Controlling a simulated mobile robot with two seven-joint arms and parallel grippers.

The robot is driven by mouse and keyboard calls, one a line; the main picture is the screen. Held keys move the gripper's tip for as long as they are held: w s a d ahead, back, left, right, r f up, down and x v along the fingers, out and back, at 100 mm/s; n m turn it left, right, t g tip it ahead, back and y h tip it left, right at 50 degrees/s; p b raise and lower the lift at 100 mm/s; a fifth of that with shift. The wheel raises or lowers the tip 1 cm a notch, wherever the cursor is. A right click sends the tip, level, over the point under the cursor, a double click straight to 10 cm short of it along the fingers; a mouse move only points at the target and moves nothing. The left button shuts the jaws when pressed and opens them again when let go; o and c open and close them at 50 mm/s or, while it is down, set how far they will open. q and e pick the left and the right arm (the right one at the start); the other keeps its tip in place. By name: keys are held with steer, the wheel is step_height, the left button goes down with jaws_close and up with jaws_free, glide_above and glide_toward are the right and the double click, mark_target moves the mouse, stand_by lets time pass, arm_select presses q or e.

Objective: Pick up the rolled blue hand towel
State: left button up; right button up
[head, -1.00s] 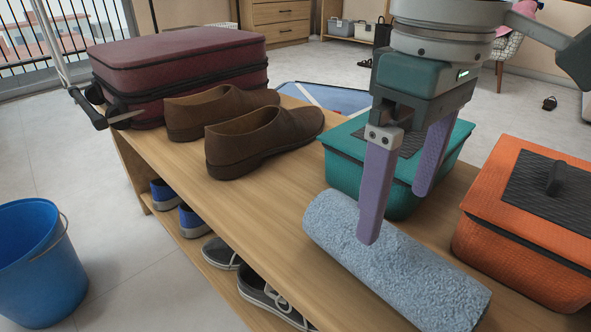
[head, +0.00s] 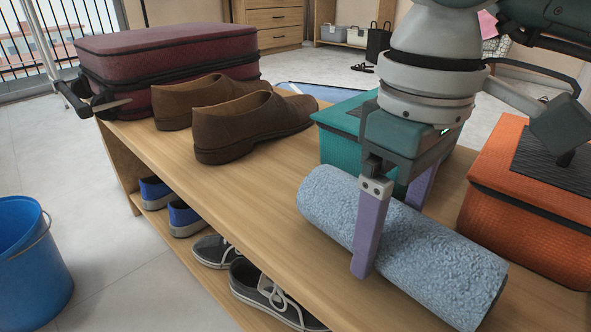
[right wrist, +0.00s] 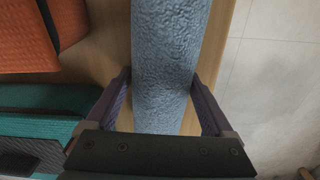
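The rolled blue hand towel (head: 440,262) lies on the wooden bench top, in the right foreground of the head view. It also fills the upper middle of the right wrist view (right wrist: 168,45). My right gripper (head: 388,236) points down over the roll, its purple fingers straddling it. The near finger reaches down along the front side; the far fingertip is hidden behind the towel. In the right wrist view, my right gripper (right wrist: 160,78) is open, with one finger close beside each side of the roll. My left gripper is not in view.
A teal box (head: 338,150) stands just behind the towel, and an orange box (head: 520,215) is to its right. Brown shoes (head: 245,128) and a maroon suitcase (head: 165,65) are on the bench's left part. A blue bucket (head: 30,265) stands on the floor.

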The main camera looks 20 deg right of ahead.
steer(key=c, duration=0.9)
